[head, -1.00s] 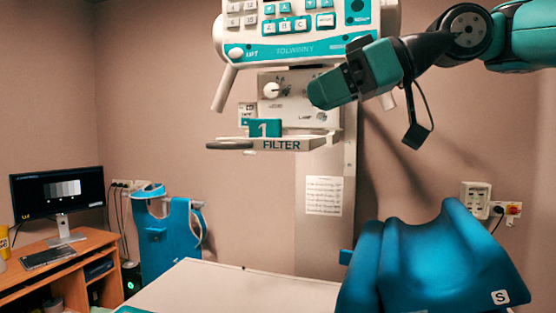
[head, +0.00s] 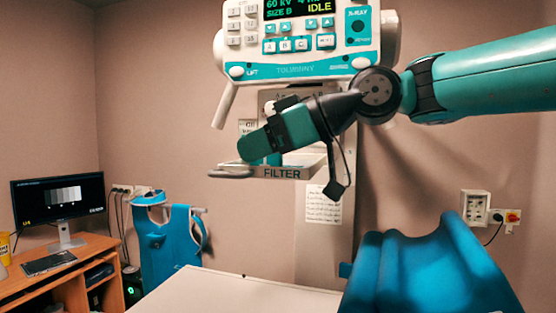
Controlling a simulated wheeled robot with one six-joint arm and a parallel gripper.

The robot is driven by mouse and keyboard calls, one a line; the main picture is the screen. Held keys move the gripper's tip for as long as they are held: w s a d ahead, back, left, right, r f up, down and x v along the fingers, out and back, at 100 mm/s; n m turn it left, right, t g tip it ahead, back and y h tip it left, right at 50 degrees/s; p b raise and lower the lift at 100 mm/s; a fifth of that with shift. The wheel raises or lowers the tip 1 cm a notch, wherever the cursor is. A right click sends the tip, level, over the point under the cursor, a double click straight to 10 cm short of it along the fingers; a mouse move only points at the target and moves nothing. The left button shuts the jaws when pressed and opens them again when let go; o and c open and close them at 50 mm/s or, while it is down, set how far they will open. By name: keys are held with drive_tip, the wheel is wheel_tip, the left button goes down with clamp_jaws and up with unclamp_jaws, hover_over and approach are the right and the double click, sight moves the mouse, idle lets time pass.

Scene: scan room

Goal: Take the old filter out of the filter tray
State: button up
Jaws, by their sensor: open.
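The filter tray (head: 300,172), a shelf with a FILTER label on its front edge, juts out below the X-ray unit's control panel. A small teal part of the old filter (head: 274,159) seems to show on the tray below my gripper; its number face is hidden. My gripper (head: 247,150) is in front of and over the left part of the tray, pointing left and slightly down. Its jaws are open, though the gap between the fingers is hard to see from this side. I cannot tell whether the fingers touch the filter.
The control panel (head: 300,40) hangs above my arm. A white table (head: 235,293) lies below, with a blue draped apron (head: 425,265) at right. A desk with a monitor (head: 60,200) and a hanging blue apron (head: 170,240) stand at left.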

clamp_jaws()
drive_tip(key=shift+r, duration=0.1)
